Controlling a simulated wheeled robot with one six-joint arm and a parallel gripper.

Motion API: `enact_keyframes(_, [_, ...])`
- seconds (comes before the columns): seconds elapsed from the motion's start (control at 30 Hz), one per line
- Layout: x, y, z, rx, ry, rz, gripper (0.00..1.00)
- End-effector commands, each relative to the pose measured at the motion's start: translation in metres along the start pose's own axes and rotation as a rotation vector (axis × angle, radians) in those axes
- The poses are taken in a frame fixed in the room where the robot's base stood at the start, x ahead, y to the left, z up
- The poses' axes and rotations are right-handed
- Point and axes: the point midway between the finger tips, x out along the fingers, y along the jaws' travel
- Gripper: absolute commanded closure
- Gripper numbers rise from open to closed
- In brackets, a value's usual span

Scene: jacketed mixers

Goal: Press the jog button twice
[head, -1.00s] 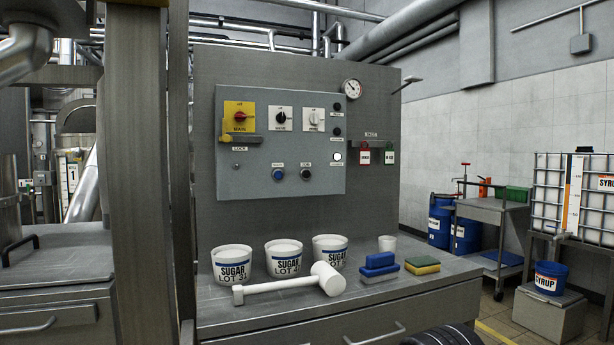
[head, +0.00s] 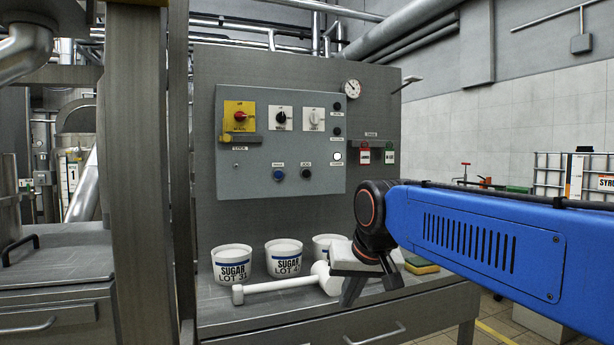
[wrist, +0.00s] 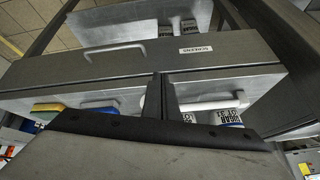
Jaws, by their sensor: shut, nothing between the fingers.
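The control box (head: 230,185) is mounted on the grey panel. Two push buttons sit low on it: a blue one (head: 278,174) and a black one (head: 306,174). The small label above the black one seems to read JOG, though it is blurred. My gripper (head: 352,292) hangs pointing down over the bench, below and right of the buttons and well apart from them. It is shut and empty; its dark fingers also show in the wrist view (wrist: 161,95). The buttons are not in the wrist view.
White sugar tubs (head: 231,262) and a white mallet (head: 280,286) stand and lie on the bench (head: 230,318) below the box. A yellow-green sponge (head: 424,267) is partly behind my arm. A key lever (head: 405,84) juts from the panel's right edge. The space before the box is clear.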

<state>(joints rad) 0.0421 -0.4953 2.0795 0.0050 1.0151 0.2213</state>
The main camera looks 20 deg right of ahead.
Motion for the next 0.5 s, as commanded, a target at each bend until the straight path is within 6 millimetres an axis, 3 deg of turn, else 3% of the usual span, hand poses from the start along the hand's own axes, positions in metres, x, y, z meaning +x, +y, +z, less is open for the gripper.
enact_keyframes(0.1, [-0.010,-0.007,-0.048,0.052,0.026,-0.003,1.00])
enact_keyframes(0.5, [-0.037,-0.025,-0.199,0.233,0.116,-0.020,1.00])
